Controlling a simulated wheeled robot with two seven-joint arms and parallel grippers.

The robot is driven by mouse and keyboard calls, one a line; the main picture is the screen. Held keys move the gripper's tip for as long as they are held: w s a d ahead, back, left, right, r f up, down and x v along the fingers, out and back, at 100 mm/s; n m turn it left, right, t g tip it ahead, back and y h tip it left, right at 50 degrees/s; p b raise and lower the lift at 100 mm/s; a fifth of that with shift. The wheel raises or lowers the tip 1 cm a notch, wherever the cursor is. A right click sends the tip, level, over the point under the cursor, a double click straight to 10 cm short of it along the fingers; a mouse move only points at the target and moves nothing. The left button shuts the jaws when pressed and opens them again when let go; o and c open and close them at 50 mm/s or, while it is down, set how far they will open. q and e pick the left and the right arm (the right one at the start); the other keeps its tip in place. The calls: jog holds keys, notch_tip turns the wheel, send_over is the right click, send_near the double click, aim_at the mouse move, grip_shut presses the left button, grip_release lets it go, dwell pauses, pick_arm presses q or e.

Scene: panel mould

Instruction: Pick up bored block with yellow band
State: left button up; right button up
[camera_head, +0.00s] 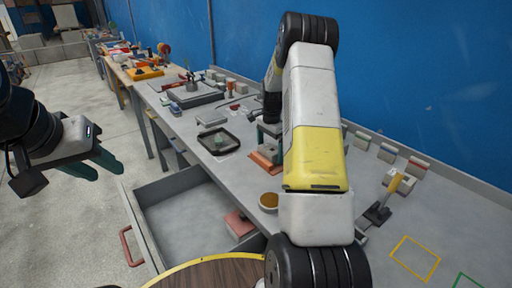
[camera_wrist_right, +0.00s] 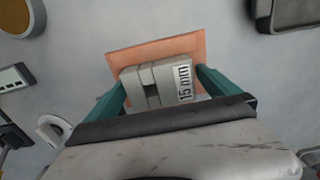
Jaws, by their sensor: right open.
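In the right wrist view, a grey block (camera_wrist_right: 156,84) with a slot and a "15 mm" label lies on an orange-brown plate (camera_wrist_right: 150,52). My right gripper (camera_wrist_right: 160,85) is open, its teal fingers at either side of this block; I cannot tell whether they touch it. No yellow band shows on it. In the head view, small banded blocks stand along the back of the bench, including a red-banded one (camera_head: 417,167) and a pale one with an unclear band (camera_head: 387,153). I cannot tell which has a yellow band. My left gripper (camera_head: 100,170) is open and empty, left of the bench.
An open drawer (camera_head: 185,205) holds a reddish block (camera_head: 238,223). A black tray (camera_head: 218,140), a round tin (camera_head: 268,202) and a yellow-handled tool (camera_head: 391,190) lie on the bench. A yellow outline (camera_head: 415,259) marks clear bench at right. A blue wall stands behind.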

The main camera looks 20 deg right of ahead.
jog(key=c, duration=1.6)
jog(key=shift+r, duration=0.1)
